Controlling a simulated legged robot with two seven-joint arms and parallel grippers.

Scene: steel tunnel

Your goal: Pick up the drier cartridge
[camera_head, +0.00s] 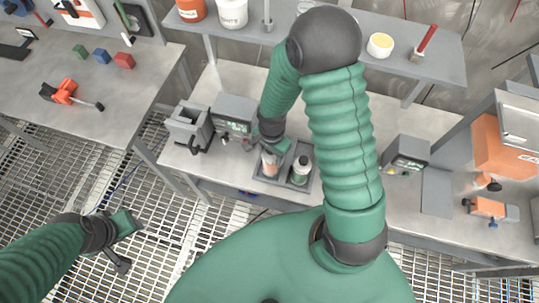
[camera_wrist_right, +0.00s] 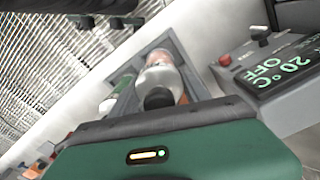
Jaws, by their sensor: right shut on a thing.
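A drier cartridge (camera_head: 270,164) with orange contents stands in a small grey tray (camera_head: 258,176) on the bench. In the right wrist view the cartridge (camera_wrist_right: 162,76) shows a clear body and a dark cap at my gripper's edge. My right gripper (camera_head: 271,146) reaches down from above and is shut on the cartridge's top; its fingertips are largely hidden. A second cartridge (camera_head: 301,168), white and green with a dark cap, stands at right in the same tray. My left gripper (camera_head: 125,240) is open and empty over the floor grating at lower left.
A grey device with a display (camera_head: 233,114) stands close behind the tray; its display (camera_wrist_right: 287,68) reads 20 °C OFF. Another device (camera_head: 407,153) and an orange box (camera_head: 503,146) stand at right. A shelf (camera_head: 400,62) with pots overhangs the bench. Bench space right of the tray is partly hidden.

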